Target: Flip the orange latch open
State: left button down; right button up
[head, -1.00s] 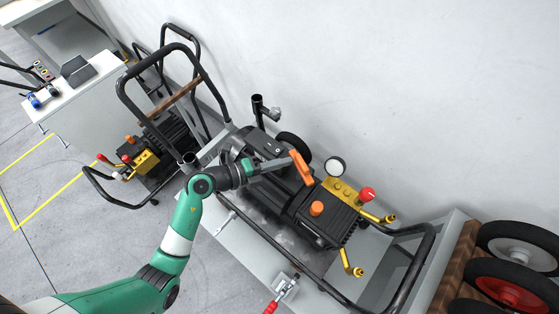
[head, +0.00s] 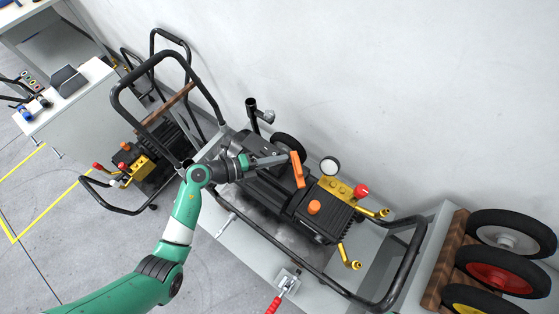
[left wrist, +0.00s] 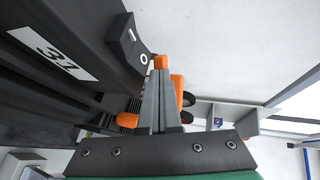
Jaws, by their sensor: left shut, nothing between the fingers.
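The orange latch (head: 298,171) is a short lever on the black pressure washer, standing up at a slight tilt in the head view. My left gripper (head: 286,157) is shut and empty. Its fingertips are at the upper left side of the latch and seem to touch it. In the left wrist view the shut fingers (left wrist: 160,100) point away from the camera, with orange parts of the latch (left wrist: 177,88) just past and to the right of them. The fingers hide part of the latch. My right gripper is not in view.
An orange cap (head: 314,207), a gauge (head: 329,166), a red knob (head: 361,191) and brass fittings sit right of the latch. A black tube frame (head: 400,275) surrounds the washer. Wheels (head: 500,270) stand at far right. The wall is behind.

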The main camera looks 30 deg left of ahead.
pick_arm(q)
jog(key=p+v, duration=0.1)
jog(key=v, duration=0.9)
jog(key=shift+s+a+p, duration=0.2)
jog(key=shift+s+p, duration=0.1)
jog(key=shift+p, duration=0.1)
